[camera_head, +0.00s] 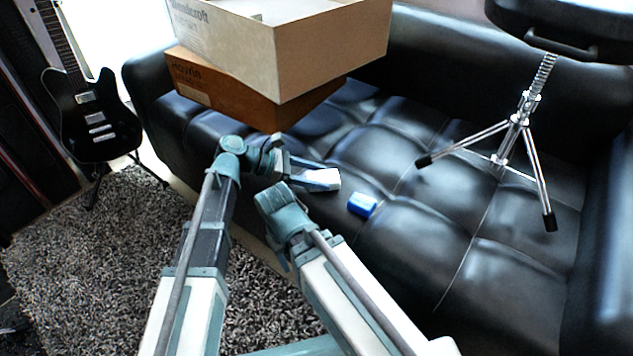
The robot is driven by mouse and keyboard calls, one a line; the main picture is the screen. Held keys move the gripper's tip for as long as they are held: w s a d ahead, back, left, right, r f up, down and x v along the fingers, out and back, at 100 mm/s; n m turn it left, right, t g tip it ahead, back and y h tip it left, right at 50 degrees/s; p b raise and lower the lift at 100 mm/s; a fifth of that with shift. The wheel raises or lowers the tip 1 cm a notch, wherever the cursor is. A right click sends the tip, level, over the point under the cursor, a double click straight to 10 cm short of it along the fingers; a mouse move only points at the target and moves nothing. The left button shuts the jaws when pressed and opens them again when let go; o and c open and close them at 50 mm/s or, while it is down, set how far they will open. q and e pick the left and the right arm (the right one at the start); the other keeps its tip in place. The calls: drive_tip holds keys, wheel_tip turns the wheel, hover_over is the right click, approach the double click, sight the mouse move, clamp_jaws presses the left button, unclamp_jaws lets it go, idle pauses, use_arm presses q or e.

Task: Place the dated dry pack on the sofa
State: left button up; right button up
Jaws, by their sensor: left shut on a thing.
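The black sofa (405,195) fills the middle and right of the head view. My left gripper (318,177) reaches in over the front of the seat, shut on a small white pack (326,177). The pack is low over or touching the seat; I cannot tell which. Its print is too small to read, so I cannot tell if it is the dated dry pack. A small blue pack (362,205) lies on the seat just to the right of it. My right arm comes up from the bottom, and its gripper fingers are hidden.
Two stacked cardboard boxes, a white one (325,50) on a brown one (230,95), sit on the left of the sofa. A black-seated stool with chrome tripod legs (520,130) stands at right. A guitar (95,115) and a shaggy rug (100,245) are left.

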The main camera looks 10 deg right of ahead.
use_arm(q)
drive_tip(key=shift+f, duration=0.15)
drive_tip(key=o, duration=1.4)
